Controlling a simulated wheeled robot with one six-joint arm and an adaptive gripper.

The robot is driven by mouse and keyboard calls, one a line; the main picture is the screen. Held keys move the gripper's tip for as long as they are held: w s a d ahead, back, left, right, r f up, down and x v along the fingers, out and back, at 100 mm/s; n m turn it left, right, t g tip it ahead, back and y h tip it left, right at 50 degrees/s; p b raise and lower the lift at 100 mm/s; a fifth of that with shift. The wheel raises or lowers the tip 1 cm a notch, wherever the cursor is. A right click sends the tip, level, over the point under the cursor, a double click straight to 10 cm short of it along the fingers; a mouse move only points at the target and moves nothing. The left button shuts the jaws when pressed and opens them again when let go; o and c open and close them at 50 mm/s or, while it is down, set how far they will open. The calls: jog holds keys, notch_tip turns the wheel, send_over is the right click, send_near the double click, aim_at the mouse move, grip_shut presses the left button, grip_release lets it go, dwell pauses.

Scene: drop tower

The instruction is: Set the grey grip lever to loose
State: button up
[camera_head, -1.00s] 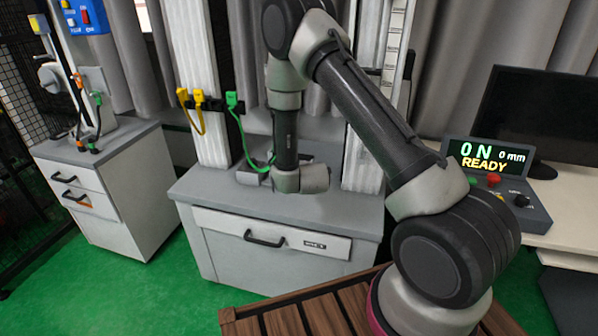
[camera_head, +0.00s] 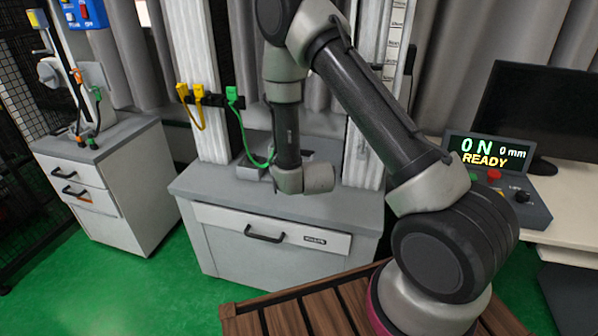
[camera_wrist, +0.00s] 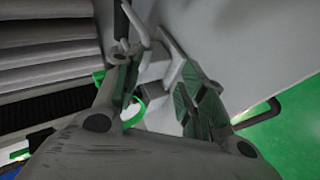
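My gripper (camera_wrist: 160,88) shows in the wrist view with its two green-padded fingers apart. A light grey block (camera_wrist: 158,62) lies between and just beyond the fingertips, beside a pale curved rod (camera_wrist: 136,22). I cannot tell for sure which of these is the grey grip lever, or whether a finger touches it. Nothing is clearly clamped. In the head view, my wrist hangs over the grey top of the drop tower's base cabinet (camera_head: 215,190). It hides the gripper fingers and most of the small grey fixture (camera_head: 250,170) there.
A console (camera_head: 495,165) reading "READY" stands at right. A second cabinet (camera_head: 110,165) stands at left.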

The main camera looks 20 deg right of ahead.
jog(key=v, duration=0.7)
jog(key=shift+s+r, duration=0.2)
jog(key=shift+r, duration=0.15)
jog(key=shift+a, duration=0.1)
jog(key=s+a+f+m+g+y, duration=0.25)
jog(key=s+f+m+g, duration=0.35)
jog(key=s+g, duration=0.45)
jog(key=s+d+r+m+t, duration=0.1)
jog(key=s+d+r, duration=0.3)
jog(key=r, duration=0.7)
jog(key=s+d+r+m+t, duration=0.1)
jog(key=s+d+r+m, duration=0.3)
jog(key=s+r, duration=0.4)
jog(key=s+d+r+m+t+h, duration=0.1)
jog(key=s+d+r, duration=0.4)
jog(key=r, duration=1.1)
jog(key=shift+s+d+m, duration=0.25)
jog(key=shift+s+m, duration=0.15)
jog(key=shift+m, duration=0.4)
